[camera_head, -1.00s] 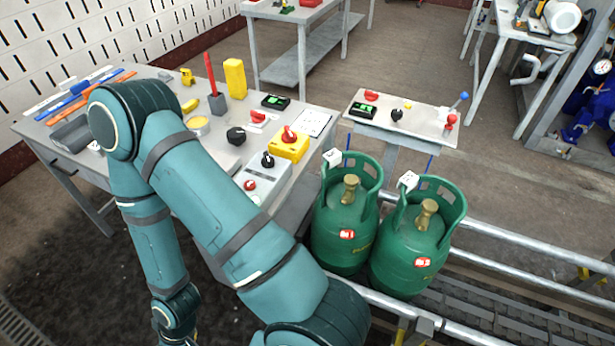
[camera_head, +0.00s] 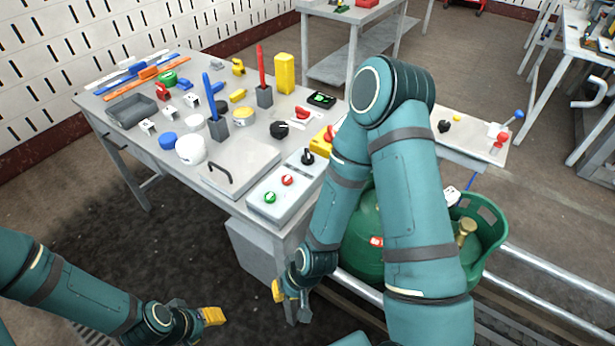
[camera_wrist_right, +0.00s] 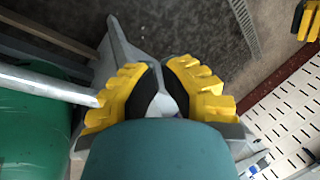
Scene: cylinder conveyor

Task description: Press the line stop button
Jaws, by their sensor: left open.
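A grey-white control box (camera_head: 290,196) sits at the table's near right corner. It carries a red button (camera_head: 287,180), a green button (camera_head: 270,197) and a black knob (camera_head: 308,157). I cannot read any label naming the line stop. A yellow box (camera_head: 320,138) with a red knob stands behind it, partly hidden by my right arm. My right gripper (camera_head: 290,292) hangs below the tabletop, near the front table leg; its yellow fingers also show in the right wrist view (camera_wrist_right: 164,90), opening unclear. My left gripper (camera_head: 205,318) is open over the dark floor, clear of the table.
Green gas cylinders (camera_head: 362,235) stand right of the table, partly behind my right arm. A smaller side table (camera_head: 470,150) stands beyond. Dark floor lies open in front.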

